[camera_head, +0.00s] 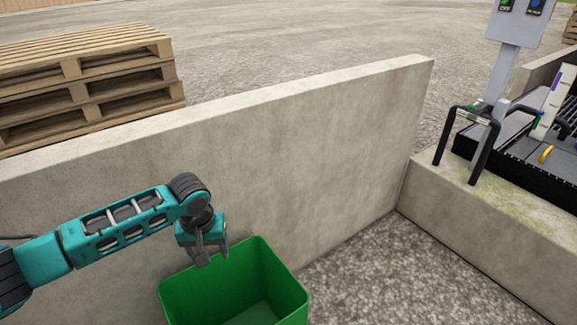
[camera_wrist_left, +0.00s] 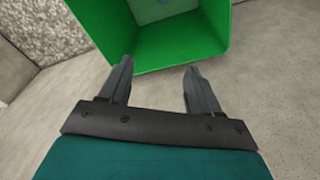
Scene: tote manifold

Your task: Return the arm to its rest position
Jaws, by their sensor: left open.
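My left arm reaches in from the left in the head view. Its gripper (camera_head: 214,258) hangs over the far left rim of a green tote (camera_head: 285,275), fingers pointing down. In the left wrist view the two grey fingers (camera_wrist_left: 158,78) stand apart with nothing between them, so the gripper is open and empty. The tote also shows in the left wrist view (camera_wrist_left: 190,47), beyond the fingertips, with a pale patch at the top of the picture inside it. My right gripper is not in view.
A concrete wall (camera_head: 320,150) runs close behind the tote and the arm. Stacked wooden pallets (camera_head: 85,80) stand beyond it. At the right, a concrete ledge (camera_head: 490,205) carries black bars (camera_head: 482,150) and a dark conveyor-like unit. Gravel ground (camera_head: 385,270) right of the tote is clear.

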